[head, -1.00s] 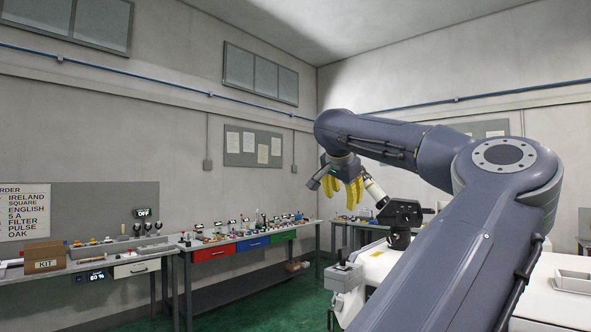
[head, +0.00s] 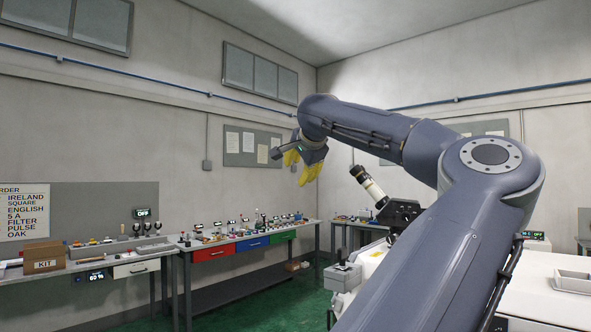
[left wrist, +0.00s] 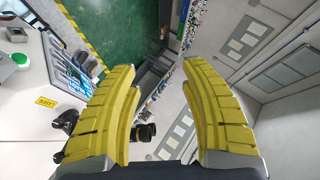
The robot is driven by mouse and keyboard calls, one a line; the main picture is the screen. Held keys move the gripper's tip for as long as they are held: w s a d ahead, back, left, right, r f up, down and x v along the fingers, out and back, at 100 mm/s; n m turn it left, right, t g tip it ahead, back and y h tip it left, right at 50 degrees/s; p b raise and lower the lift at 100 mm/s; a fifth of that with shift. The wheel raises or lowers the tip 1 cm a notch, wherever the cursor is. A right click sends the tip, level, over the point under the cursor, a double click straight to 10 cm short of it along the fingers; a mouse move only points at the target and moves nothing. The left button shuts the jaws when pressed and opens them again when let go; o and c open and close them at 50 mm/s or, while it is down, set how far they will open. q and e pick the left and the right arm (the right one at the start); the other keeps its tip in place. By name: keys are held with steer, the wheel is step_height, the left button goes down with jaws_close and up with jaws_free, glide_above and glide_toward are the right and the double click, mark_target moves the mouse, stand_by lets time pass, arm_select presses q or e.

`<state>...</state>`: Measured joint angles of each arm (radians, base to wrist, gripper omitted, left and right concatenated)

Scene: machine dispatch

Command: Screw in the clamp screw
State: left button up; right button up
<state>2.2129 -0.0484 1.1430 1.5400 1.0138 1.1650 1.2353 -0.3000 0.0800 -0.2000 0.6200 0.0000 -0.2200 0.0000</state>
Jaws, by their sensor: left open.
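My left gripper (head: 300,168) has yellow fingers and hangs in the air, up and to the left of a black holder (head: 398,213) on the white machine. A white tube with black ends (head: 371,188) leans up to the left out of this holder. The gripper is apart from the tube. In the left wrist view the yellow fingers are spread (left wrist: 160,75) with nothing between them. A black tube end (left wrist: 144,132) shows low behind the left finger. I cannot make out the clamp screw for certain. My right gripper is not in view.
The white machine top (head: 372,258) carries a grey box with a knob (head: 344,274) at its near left corner. A grey tray (head: 573,281) lies at the right. Workbenches with a cardboard kit box (head: 44,257) and coloured drawers (head: 252,243) line the left wall. Green floor is free between.

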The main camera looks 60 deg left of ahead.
arm_select(q)
steer(key=shift+s+a+r, duration=0.15)
steer(key=shift+s+r, duration=0.05)
steer(key=shift+s, duration=0.1)
steer(key=shift+o, duration=0.2)
steer(key=shift+c, duration=0.4)
steer(key=n+t+h, duration=0.3)
steer(key=t+h, duration=0.3)
steer(key=h, duration=0.3)
glide_toward(390, 239)
steer(key=x, duration=0.9)
steer(key=shift+f, duration=0.15)
